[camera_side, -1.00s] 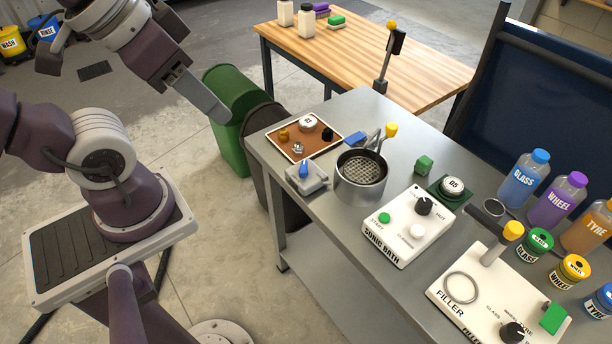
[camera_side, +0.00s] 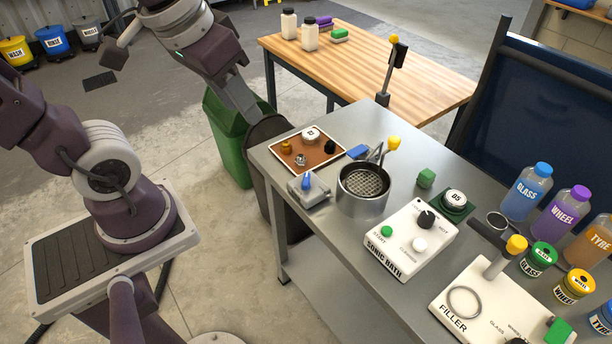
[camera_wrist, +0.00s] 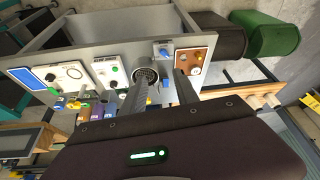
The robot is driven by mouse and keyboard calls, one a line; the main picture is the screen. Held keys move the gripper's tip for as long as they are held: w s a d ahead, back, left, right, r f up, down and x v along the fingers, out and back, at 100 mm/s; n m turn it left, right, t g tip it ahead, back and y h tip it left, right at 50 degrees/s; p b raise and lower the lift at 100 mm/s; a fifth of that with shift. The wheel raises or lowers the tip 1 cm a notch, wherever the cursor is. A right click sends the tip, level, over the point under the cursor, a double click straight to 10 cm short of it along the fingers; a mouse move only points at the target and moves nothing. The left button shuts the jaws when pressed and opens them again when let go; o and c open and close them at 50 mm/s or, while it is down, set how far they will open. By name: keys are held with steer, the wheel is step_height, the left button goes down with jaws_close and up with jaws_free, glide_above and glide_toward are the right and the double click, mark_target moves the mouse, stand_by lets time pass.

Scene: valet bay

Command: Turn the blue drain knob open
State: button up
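The blue drain knob (camera_side: 306,181) stands on a small grey block (camera_side: 312,194) at the table's left edge, beside the round metal basket bath (camera_side: 362,200). In the wrist view the blue knob (camera_wrist: 164,52) is small, above the space between my fingers. My gripper (camera_side: 252,108) is above and to the left of the table corner in the side view, well apart from the knob. In the wrist view the two fingers of my gripper (camera_wrist: 165,76) are spread with nothing between them.
A brown tray (camera_side: 322,168) with small parts lies behind the knob block. The white Sonic Bath panel (camera_side: 398,262) and the filler unit (camera_side: 462,320) are to the right. A green bin (camera_side: 228,150) and dark bin stand off the table's left side. Wooden table (camera_side: 350,70) behind.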

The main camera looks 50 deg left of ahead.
steer(key=w+a+f+n+g, duration=0.25)
steer(key=w+f, duration=0.35)
steer(key=w, duration=0.3)
steer(key=n+g+h, duration=0.1)
steer(key=n+g, duration=0.1)
steer(key=n, duration=0.3)
glide_above(306, 178)
steer(key=shift+m, duration=0.25)
step_height(306, 178, down, 14)
steer(key=shift+s, duration=0.1)
step_height(306, 178, down, 7)
steer(key=shift+r, duration=0.1)
steer(key=shift+f, duration=0.45)
jaws_close()
